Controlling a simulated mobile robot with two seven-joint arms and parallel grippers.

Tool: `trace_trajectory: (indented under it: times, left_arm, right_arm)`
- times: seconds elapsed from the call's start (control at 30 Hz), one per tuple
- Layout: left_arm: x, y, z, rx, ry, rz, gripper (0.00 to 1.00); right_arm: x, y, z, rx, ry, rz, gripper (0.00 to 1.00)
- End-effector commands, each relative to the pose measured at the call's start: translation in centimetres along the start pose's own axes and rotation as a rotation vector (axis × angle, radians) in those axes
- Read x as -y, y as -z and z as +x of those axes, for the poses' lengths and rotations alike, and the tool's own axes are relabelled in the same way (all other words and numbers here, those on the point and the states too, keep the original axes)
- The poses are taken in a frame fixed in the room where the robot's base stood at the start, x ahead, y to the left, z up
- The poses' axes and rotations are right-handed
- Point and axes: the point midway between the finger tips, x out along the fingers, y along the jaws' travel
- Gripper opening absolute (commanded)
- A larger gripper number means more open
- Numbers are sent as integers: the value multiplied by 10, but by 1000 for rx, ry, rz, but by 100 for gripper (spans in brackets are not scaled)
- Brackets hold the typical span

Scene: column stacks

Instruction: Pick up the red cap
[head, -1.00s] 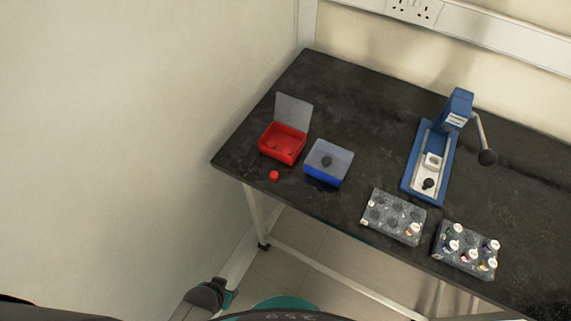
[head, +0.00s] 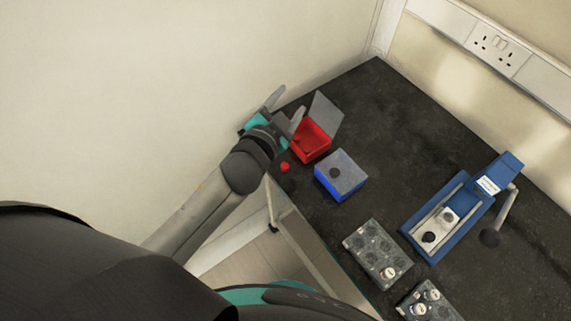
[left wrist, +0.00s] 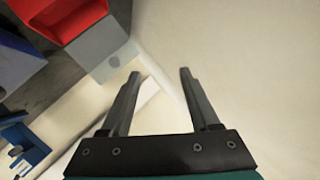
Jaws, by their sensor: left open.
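The small red cap (head: 285,167) lies on the dark bench near its left edge, just in front of the open red box (head: 313,142). My left gripper (head: 287,108) is open and empty, at the bench's left edge beside the red box and beyond the cap in the head view. In the left wrist view its two fingers (left wrist: 159,73) are spread with nothing between them, toward the pale wall. I cannot make out the cap in the left wrist view. My right gripper is not in view.
A blue box (head: 337,182) with a grey lid stands right of the cap. The red box's lid (left wrist: 98,48) stands open. A blue press (head: 450,222) and vial racks (head: 376,252) are farther right. The wall is close on the left.

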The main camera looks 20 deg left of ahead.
Motion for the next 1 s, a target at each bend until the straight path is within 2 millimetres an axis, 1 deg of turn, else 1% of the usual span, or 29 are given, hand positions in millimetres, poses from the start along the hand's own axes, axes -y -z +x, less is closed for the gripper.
trace_trajectory:
  times: [0.03, 0.07, 0.1, 0.17, 0.2, 0.27, 0.3, 0.37, 0.4, 0.43, 0.5, 0.57, 0.6, 0.67, 0.73, 0.77, 0.8, 0.87, 0.9, 0.97, 1.0]
  left_arm:
    - [8, 37, 5, -130, 15, 72, 62]
    - [10, 58, 6, -210, 21, 119, 62]
    - [11, 86, 4, -315, 24, 181, 62]
    - [8, 125, -2, -469, 18, 280, 62]
    - [2, 148, -8, -568, 9, 349, 62]
    - [-9, 178, -21, -712, -15, 458, 62]
    - [-18, 193, -30, -802, -38, 535, 62]
    - [-35, 211, -45, -932, -82, 652, 62]
    - [-47, 219, -55, -1010, -116, 735, 62]
    - [-57, 222, -63, -1066, -146, 799, 62]
    - [-78, 222, -79, -1182, -226, 952, 62]
    - [-95, 214, -90, -1262, -307, 1090, 62]
    - [-105, 205, -96, -1307, -367, 1185, 62]
    - [-117, 187, -102, -1356, -465, 1329, 62]
    - [-124, 160, -105, -1383, -591, 1502, 62]
    - [-124, 146, -105, -1386, -650, 1576, 62]
    - [-123, 128, -103, -1377, -729, 1675, 62]
    - [-114, 98, -99, -1341, -855, 1822, 62]
    - [-106, 80, -95, -1303, -937, 1913, 62]
    - [-89, 54, -89, -1227, -1058, 2038, 62]
    - [-76, 39, -85, -1169, -1132, 2111, 62]
  right_arm:
    - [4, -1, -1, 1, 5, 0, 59]
    - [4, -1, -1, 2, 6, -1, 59]
    - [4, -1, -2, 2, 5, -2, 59]
    - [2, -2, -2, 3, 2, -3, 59]
    - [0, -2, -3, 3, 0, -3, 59]
    - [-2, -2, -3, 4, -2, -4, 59]
    - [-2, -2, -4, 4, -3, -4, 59]
    - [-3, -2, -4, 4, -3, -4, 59]
    - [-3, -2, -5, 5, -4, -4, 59]
    - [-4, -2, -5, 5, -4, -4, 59]
    - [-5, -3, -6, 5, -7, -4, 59]
    - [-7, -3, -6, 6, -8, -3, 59]
    - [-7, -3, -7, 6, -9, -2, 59]
    - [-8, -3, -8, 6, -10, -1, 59]
    - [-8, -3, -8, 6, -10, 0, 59]
    - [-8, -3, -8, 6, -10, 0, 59]
    - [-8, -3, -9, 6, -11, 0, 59]
    - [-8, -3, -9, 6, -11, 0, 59]
    - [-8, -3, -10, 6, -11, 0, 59]
    - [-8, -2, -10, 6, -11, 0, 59]
    - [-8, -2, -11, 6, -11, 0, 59]
